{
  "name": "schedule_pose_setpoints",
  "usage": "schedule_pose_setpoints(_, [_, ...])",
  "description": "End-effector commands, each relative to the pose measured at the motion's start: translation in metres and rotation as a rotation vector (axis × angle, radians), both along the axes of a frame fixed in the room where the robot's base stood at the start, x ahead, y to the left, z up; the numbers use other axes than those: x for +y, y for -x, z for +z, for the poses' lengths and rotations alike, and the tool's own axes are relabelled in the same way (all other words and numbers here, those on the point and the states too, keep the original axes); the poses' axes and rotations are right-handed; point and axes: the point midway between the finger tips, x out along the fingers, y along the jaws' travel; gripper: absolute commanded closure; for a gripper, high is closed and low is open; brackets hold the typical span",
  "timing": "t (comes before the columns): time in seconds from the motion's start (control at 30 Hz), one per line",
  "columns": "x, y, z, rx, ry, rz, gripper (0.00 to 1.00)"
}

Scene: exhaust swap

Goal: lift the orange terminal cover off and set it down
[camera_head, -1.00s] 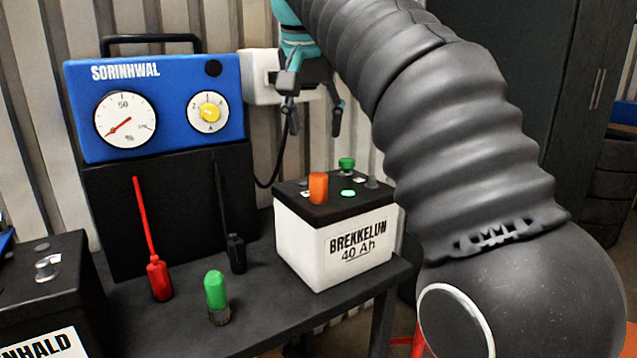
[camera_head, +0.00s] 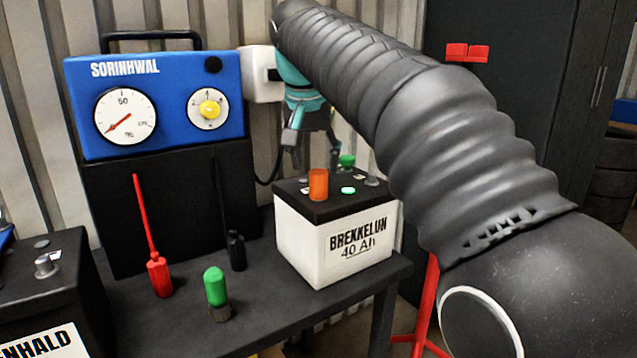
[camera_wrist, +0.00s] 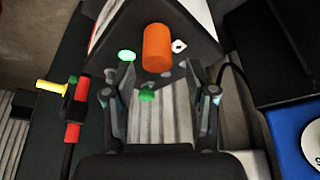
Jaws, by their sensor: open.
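The orange terminal cover (camera_head: 318,185) stands upright on the black top of the white BREKKELUN battery (camera_head: 335,245). In the wrist view the cover (camera_wrist: 157,47) shows ahead of the fingertips, roughly centred between them. My gripper (camera_head: 316,155) is open and empty, above and behind the cover in the head view, and does not appear to touch it. Its two fingers are spread in the wrist view (camera_wrist: 160,75). The arm's grey sleeve hides part of the gripper's right side in the head view.
A green cap (camera_head: 347,161) and a green disc (camera_head: 348,190) sit on the battery top near the cover. The blue tester (camera_head: 160,105) stands left, with red (camera_head: 160,275) and black (camera_head: 236,250) probes. A green-topped piece (camera_head: 216,288) stands on the dark bench (camera_head: 275,318), which has clear room around it.

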Motion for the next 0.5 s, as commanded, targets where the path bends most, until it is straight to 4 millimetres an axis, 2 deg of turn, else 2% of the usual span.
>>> schedule_pose_setpoints(0.23, [-0.006,-0.013,-0.033,0.003,0.001,-0.002,0.44])
schedule_pose_setpoints(0.5, [-0.007,-0.017,-0.043,0.001,0.000,0.000,0.44])
